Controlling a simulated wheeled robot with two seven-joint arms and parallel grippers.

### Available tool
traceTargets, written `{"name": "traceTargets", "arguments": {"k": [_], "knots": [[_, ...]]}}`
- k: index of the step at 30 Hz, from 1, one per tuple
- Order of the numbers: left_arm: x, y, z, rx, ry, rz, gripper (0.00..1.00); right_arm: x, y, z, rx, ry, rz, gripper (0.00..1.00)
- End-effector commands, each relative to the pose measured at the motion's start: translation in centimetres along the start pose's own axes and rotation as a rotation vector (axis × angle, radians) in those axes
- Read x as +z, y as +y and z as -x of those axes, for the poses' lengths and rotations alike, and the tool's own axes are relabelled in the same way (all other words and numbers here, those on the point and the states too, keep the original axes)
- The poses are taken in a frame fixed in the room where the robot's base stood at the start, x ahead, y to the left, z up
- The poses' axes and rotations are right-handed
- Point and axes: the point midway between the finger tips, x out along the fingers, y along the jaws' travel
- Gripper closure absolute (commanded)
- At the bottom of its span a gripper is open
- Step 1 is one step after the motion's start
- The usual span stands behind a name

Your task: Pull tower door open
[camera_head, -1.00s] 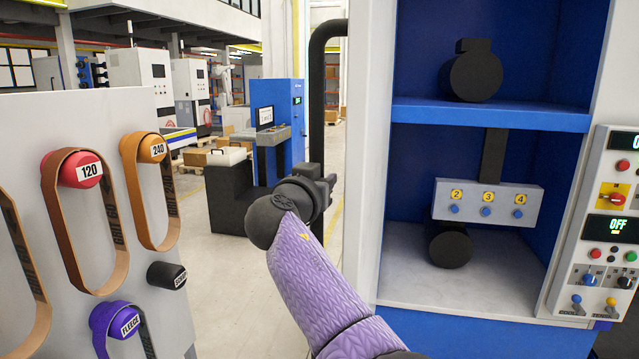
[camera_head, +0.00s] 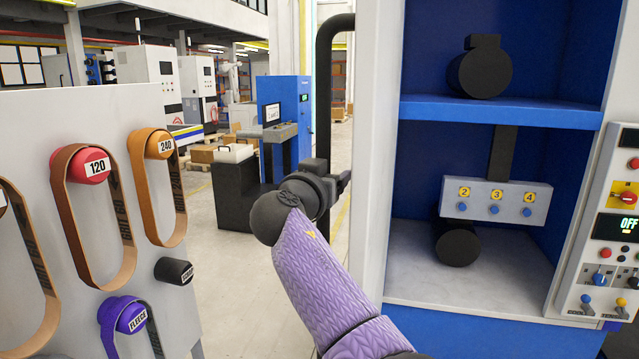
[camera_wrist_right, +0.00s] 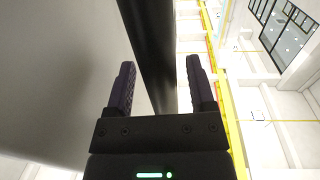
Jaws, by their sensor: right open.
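The tall black tube handle (camera_head: 324,95) bends at its top toward the white tower panel (camera_head: 375,120) and runs down along its left side. My right gripper (camera_head: 343,180) is at the handle's height, close to its lower visible part. In the right wrist view, my right gripper (camera_wrist_right: 160,65) is open. The dark handle (camera_wrist_right: 152,45) runs between its two fingers there, with a gap to the right finger; contact with either finger is unclear. A pale flat surface (camera_wrist_right: 55,80) lies left of the handle. The lower handle is hidden behind my right arm in the head view. My left gripper is out of view.
A control panel (camera_head: 612,230) stands at right. At left, a grey board (camera_head: 60,115) carries hanging sanding belts. Open floor (camera_head: 235,285) lies between board and tower.

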Motion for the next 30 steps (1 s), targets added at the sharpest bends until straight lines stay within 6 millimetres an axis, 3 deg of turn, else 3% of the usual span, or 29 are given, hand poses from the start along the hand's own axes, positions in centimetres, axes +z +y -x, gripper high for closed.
{"name": "traceTargets", "arguments": {"k": [5, 16, 30], "knots": [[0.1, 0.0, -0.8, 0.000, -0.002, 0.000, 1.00, 0.3, 0.0, 2.0, -0.002, -0.002, -0.005, 0.30], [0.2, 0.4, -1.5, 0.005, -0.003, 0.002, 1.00, 0.1, 0.1, 8.7, 0.000, 0.001, 0.000, 0.30], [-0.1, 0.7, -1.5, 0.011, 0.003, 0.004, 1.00, 0.0, 0.1, 9.4, 0.000, 0.000, 0.000, 0.30]]}}
